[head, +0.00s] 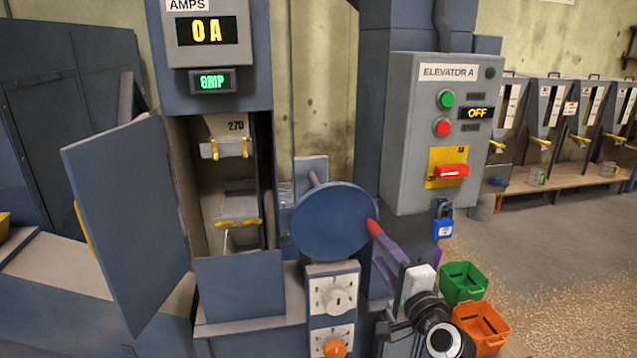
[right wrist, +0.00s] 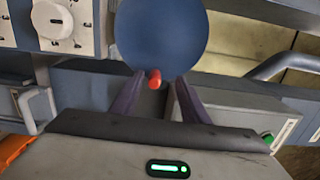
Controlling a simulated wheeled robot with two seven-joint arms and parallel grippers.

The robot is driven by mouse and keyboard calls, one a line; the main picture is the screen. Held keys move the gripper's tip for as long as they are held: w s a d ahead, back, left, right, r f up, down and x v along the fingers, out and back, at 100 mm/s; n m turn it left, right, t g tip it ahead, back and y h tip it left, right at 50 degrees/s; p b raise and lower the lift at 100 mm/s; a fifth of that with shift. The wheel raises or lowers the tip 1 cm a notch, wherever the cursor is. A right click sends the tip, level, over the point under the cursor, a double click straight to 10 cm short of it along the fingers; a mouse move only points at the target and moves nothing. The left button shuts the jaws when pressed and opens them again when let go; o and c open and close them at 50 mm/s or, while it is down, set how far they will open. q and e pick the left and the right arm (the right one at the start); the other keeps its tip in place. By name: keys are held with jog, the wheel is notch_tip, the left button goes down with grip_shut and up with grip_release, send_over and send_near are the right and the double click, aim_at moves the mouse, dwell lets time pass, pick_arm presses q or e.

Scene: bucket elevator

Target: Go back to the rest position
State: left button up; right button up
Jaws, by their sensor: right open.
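My right gripper (head: 381,248) is open beside the lower right edge of a round blue handwheel (head: 331,222). A red handle (head: 374,228) sticks out from the wheel's rim at my fingertips. In the right wrist view, the red handle (right wrist: 155,78) shows between the tips of the two dark fingers of my gripper (right wrist: 159,82), below the blue disc (right wrist: 160,35). The fingers stand apart on either side of it; whether either touches it cannot be told. My left gripper is in neither view.
An open blue door (head: 125,215) stands left of the elevator opening, where buckets (head: 238,205) show. A grey control box (head: 410,130) reads OFF and has a blue padlock (head: 442,228) below. Green (head: 463,283) and orange (head: 482,325) bins stand at right. A dial panel (head: 333,295) is under the wheel.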

jog(key=s+a+f+n+g+p, duration=0.2)
jog(key=s+f+n+g, duration=0.3)
jog(key=s+f+n, duration=0.95)
jog(key=s+f+n+g, duration=0.1)
jog(key=s+f, duration=0.3)
jog(key=s, duration=0.4)
jog(key=s+f+n+g+p, duration=0.1)
jog(key=s+f, duration=0.3)
jog(key=s, duration=0.4)
jog(key=s+f+n+g, duration=0.1)
jog(key=s+f, duration=0.3)
jog(key=s, duration=0.4)
jog(key=shift+s+a+f+n+g+h, duration=0.15)
jog(key=shift+a+n+g+h, duration=0.25)
jog(key=shift+g, duration=0.2)
jog(key=shift+c, duration=1.2)
